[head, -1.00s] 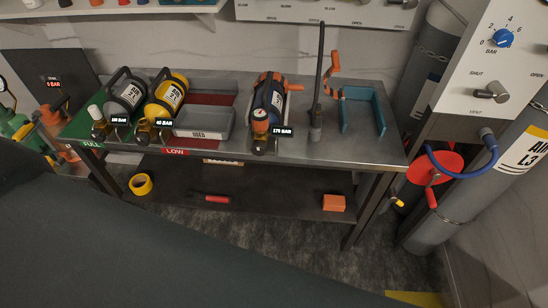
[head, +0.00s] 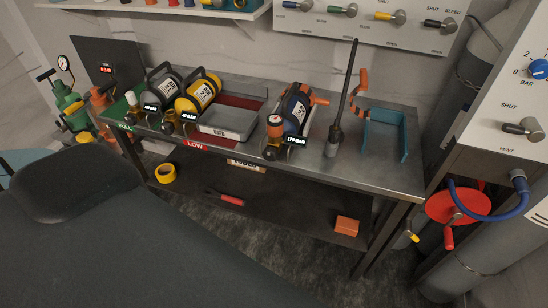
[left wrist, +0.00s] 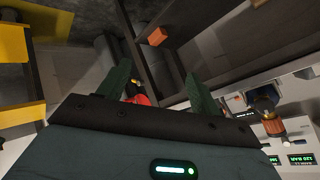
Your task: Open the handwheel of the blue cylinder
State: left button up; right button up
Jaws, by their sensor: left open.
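The blue cylinder (head: 297,108) lies on the steel bench, right of the grey tray, with a 170 BAR tag beside its front end. Its valve end carries a round gauge with an orange part (head: 275,130) just below it, apparently the handwheel; its exact shape is too small to tell. An orange lever-like part sticks out at the cylinder's back right. My left gripper (left wrist: 161,80) is open in the left wrist view, with a red thing partly hidden behind its jaw base. Neither gripper shows in the head view, and the blue cylinder is not clearly identifiable in the wrist view.
A grey cylinder (head: 161,86) and a yellow cylinder (head: 201,93) lie left of the grey tray (head: 228,122). An upright dark lever (head: 342,100) and a blue bracket (head: 387,135) stand right of the blue cylinder. A red disc (head: 458,205) with a hose juts out at right.

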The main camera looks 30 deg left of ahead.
pick_arm(q)
jog(key=w+a+r+m+t+y+b, duration=0.25)
jog(key=w+a+m, duration=0.35)
jog(key=w+m, duration=0.5)
jog(key=m+t+y+b, duration=0.3)
jog(key=m+t, duration=0.3)
jog(key=m, duration=0.4)
send_near(269, 157)
jog(key=x, duration=0.2)
jog(key=shift+g, duration=0.25)
jog(key=shift+r+x, duration=0.2)
jog(key=shift+x, duration=3.6)
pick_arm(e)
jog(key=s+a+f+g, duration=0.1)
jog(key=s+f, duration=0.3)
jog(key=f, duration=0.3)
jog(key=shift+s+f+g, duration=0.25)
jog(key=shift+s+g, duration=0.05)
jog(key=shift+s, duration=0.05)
pick_arm(q)
jog(key=c, duration=1)
